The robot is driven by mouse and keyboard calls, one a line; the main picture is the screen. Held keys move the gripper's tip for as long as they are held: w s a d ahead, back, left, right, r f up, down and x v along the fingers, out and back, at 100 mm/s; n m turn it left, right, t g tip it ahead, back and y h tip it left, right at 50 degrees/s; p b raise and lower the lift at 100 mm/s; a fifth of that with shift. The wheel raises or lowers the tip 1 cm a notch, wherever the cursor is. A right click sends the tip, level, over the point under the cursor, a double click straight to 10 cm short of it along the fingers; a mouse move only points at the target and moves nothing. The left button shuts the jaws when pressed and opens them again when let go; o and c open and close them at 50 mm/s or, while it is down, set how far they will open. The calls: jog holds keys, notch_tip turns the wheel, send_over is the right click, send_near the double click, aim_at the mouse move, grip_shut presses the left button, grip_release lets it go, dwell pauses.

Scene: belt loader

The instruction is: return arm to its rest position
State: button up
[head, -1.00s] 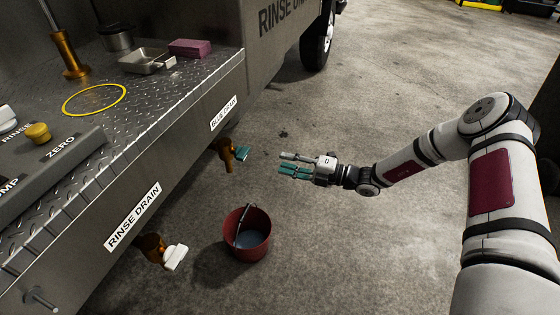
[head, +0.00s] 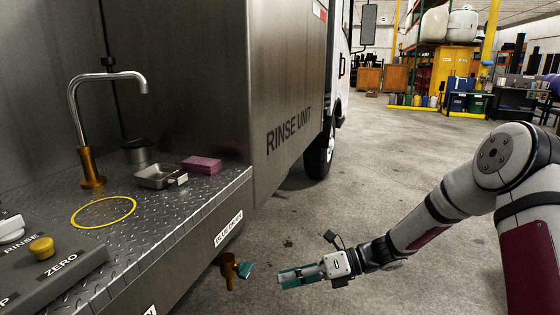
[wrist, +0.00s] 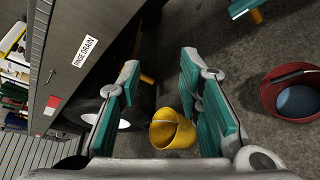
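The arm reaches in from the right side. In the wrist view my gripper (wrist: 162,80) has its two teal-padded fingers spread apart with nothing between them. The gap between gripper and tap in depth is hard to tell.
The steel rinse counter (head: 150,225) stands left, carrying a faucet (head: 88,130), metal tray (head: 158,176), pink sponge (head: 202,165) and yellow ring (head: 104,211). The wrist view shows a yellow bucket (wrist: 165,133) and red bucket (wrist: 268,97). Open floor lies right.

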jog(key=s+d+r+n+g+h, duration=0.1)
jog(key=s+d+r+n+h, duration=0.3)
jog(key=s+r+n, duration=0.45)
jog(key=s+d+r+n+g+h, duration=0.1)
jog(key=s+d+r+n+h, duration=0.1)
jog(key=s+r+n+h, duration=0.6)
jog(key=s+d+n+t+h, duration=0.1)
jog(key=s+d+n, duration=0.3)
jog(key=s, duration=0.3)
jog(key=s+d+r+n+t+h, duration=0.1)
jog(key=s+d+n, duration=0.25)
jog(key=s, duration=0.35)
jog(key=s+d+n+t+h, duration=0.1)
jog(key=s+d+n, duration=0.25)
jog(key=s, duration=0.35)
notch_tip(320, 180, up, 24)
jog(key=t+p, duration=0.3)
jog(key=p, duration=1.9)
jog(key=shift+w+a+t, duration=0.15)
jog(key=shift+w+t, duration=0.15)
jog(key=shift+t, duration=0.1)
jog(key=shift+r, duration=0.1)
